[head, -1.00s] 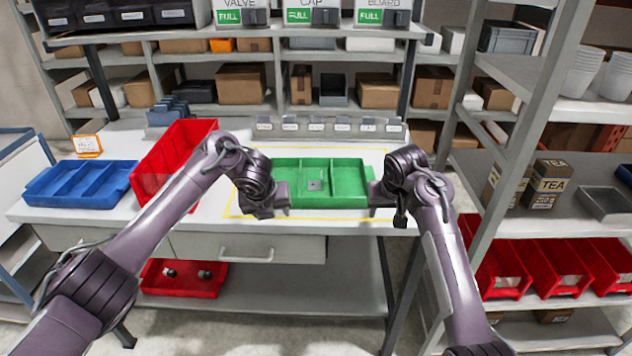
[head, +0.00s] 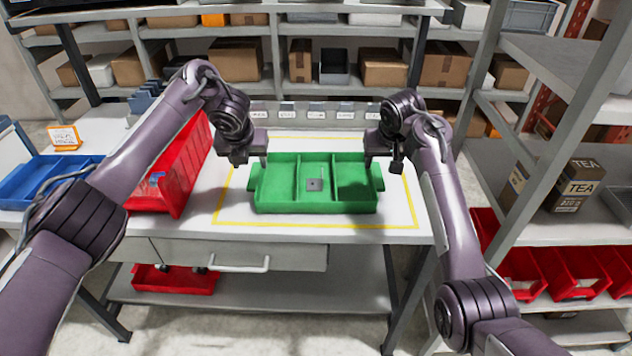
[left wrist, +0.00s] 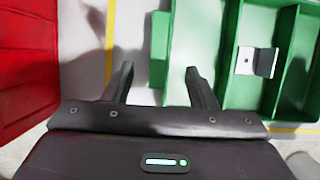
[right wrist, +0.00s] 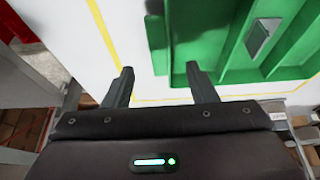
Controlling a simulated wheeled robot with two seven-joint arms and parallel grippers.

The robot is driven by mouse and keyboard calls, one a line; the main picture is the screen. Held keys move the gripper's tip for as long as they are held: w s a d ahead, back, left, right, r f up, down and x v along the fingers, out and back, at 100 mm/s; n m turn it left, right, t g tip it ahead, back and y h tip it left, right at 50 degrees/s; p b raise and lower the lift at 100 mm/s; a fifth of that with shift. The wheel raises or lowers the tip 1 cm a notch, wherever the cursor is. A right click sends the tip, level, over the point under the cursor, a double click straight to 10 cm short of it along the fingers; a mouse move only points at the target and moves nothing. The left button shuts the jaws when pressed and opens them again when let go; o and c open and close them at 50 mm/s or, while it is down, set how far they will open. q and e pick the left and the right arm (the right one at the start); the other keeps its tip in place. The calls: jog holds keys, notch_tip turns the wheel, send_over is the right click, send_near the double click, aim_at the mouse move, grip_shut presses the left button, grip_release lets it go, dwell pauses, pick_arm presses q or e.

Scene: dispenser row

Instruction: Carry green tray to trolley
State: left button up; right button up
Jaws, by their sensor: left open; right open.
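The green tray (head: 316,206) lies on the white table inside a yellow outline. It has three compartments, and a small grey metal part (head: 314,184) lies in the middle one. My left gripper (head: 253,162) is open at the tray's left end; its fingers (left wrist: 160,85) show beside the tray's end handle in the left wrist view. My right gripper (head: 383,160) is open at the tray's right end; its fingers (right wrist: 161,85) show near the tray's edge (right wrist: 158,45) in the right wrist view. Neither grips the tray. The trolley cannot be made out for certain.
A red bin (head: 180,170) stands left of the tray, with a blue tray (head: 50,180) further left. A shelf rack (head: 560,90) with tea boxes (head: 578,186) is close on the right. White table surface is free around the green tray.

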aim_at(254, 174)
pick_arm(q)
jog(key=x, duration=0.8)
jog(key=shift+w, duration=0.1)
pick_arm(e)
jog(key=x, duration=0.8)
jog(key=shift+w, duration=0.1)
pick_arm(q)
grip_shut()
pick_arm(e)
grip_shut()
